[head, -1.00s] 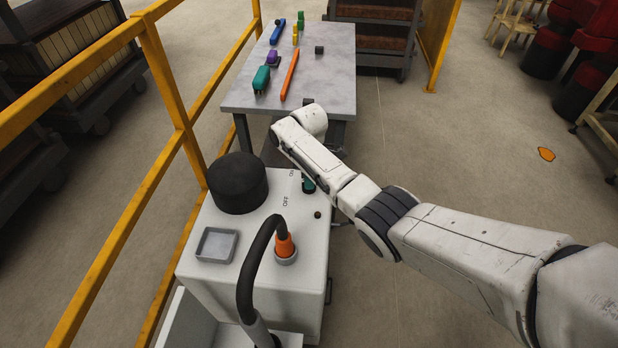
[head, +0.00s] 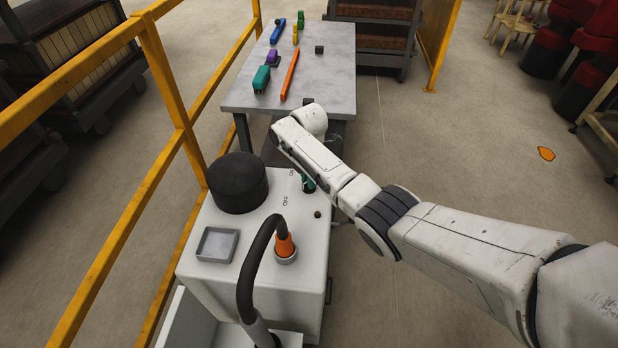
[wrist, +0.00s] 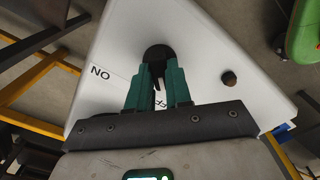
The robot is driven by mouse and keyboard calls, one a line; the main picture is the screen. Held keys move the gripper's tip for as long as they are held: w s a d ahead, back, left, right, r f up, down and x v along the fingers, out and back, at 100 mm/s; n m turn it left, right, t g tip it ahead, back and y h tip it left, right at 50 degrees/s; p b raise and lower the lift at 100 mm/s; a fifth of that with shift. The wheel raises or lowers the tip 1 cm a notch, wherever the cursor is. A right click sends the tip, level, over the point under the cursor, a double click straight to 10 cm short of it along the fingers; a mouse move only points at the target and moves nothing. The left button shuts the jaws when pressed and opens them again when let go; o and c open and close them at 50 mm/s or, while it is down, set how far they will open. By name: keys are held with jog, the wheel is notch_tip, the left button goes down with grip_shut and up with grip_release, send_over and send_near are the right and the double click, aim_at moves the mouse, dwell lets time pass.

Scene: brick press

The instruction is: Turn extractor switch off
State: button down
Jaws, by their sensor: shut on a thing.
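The extractor switch (wrist: 157,52) is a dark round knob on the white top of the extractor unit (head: 308,240). In the wrist view it sits at the tips of my gripper (wrist: 157,70), whose two teal fingers are shut on it. A narrow dark part shows between the fingers. An ON label (wrist: 100,72) reads upside down at the left of the fingers, and other lettering is partly hidden between them. In the head view an OFF label (head: 285,201) shows beside my teal fingers, while my arm hides the switch. I cannot tell which label the switch points to.
A black round cap (head: 238,184), a grey square tray (head: 217,244) and a black hose with an orange connector (head: 285,246) stand on the unit. A small dark knob (wrist: 229,78) is near my fingers. A yellow railing (head: 165,85) runs along the left. A grey table (head: 335,65) holds several tools.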

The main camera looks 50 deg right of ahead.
dwell(0.4)
jog(key=c, duration=1)
grip_release()
jog(key=shift+c, duration=0.2)
notch_tip(320, 180, up, 11)
jog(key=shift+f, duration=0.15)
